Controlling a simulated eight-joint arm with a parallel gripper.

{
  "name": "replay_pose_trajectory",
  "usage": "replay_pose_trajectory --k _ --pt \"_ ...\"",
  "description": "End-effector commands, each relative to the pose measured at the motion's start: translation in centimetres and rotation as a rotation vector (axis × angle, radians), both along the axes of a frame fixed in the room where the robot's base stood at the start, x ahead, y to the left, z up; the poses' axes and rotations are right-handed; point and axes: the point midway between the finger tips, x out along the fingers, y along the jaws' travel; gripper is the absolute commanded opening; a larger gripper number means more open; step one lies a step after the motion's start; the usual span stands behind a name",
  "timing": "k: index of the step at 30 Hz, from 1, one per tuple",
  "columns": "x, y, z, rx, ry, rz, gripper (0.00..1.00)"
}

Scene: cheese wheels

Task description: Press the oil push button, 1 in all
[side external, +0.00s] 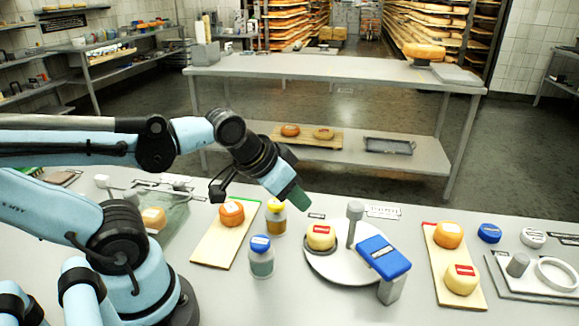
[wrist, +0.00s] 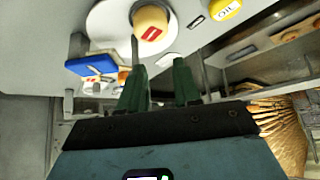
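A bottle with a yellow cap (side external: 276,206) stands on the near counter, below and left of my gripper tips in the side view. In the wrist view its yellow top (wrist: 225,9) bears upside-down lettering that reads as OIL and is cut by the top edge. My gripper (side external: 291,196) is in the air above the counter, apart from the yellow cap. In the wrist view my gripper's two green fingers (wrist: 158,88) stand apart with nothing between them. The side view does not show the gap between them.
A blue-capped bottle (side external: 260,256) stands in front of the yellow one. A round plate (side external: 338,268) with a cheese (side external: 321,238), a grey post (side external: 354,224) and a blue block (side external: 383,257) are to the right. A board (side external: 213,249) with an orange cheese (side external: 231,213) is left.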

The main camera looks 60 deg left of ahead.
Motion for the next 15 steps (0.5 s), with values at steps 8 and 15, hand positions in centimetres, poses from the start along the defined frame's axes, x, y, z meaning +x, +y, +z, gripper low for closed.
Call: replay_pose_trajectory --k 8,15 --pt "0.0 0.0 0.0 0.0 0.0 0.0 0.0" --pt "0.0 0.0 0.0 0.0 0.0 0.0 0.0"
